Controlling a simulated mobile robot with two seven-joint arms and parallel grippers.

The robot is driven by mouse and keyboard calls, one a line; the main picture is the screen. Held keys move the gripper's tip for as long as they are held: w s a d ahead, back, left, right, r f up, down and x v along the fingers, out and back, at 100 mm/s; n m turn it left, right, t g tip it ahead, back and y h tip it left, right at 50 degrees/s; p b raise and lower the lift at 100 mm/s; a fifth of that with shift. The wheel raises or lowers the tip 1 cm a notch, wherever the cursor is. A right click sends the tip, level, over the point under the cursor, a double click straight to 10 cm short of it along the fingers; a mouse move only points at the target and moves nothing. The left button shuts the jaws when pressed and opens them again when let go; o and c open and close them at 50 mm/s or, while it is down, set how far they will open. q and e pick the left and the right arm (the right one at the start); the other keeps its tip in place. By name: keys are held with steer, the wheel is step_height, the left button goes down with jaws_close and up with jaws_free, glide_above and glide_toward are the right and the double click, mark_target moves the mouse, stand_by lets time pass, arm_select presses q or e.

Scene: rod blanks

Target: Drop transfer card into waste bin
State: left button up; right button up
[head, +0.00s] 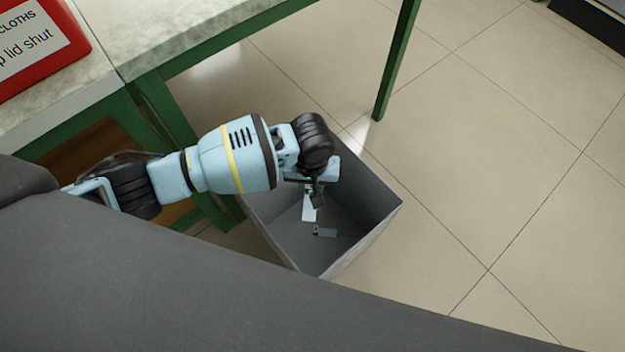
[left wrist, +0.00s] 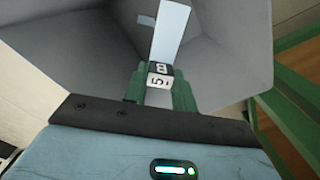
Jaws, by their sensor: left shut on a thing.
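My left gripper (head: 315,193) is over the open grey waste bin (head: 375,190), its fingers pointing down into it. It is shut on a pale blue transfer card (head: 309,211), which hangs below the fingertips inside the bin's outline. In the left wrist view, the green fingers (left wrist: 159,90) close on the card's end, which has a black-and-white marking; the pale strip (left wrist: 170,35) extends away toward the bin's inside. The bin fills much of that view (left wrist: 225,45). My right gripper is not in view.
Tiled floor (head: 480,180) right of the bin is clear.

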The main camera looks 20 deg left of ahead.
mark_target(311, 186)
arm_select(q)
steer(key=shift+f, duration=0.15)
steer(key=o, duration=0.7)
steer(key=shift+o, duration=1.6)
step_height(311, 186, up, 7)
steer(key=p, duration=0.2)
steer(key=shift+p, duration=0.4)
steer(key=shift+r, duration=0.45)
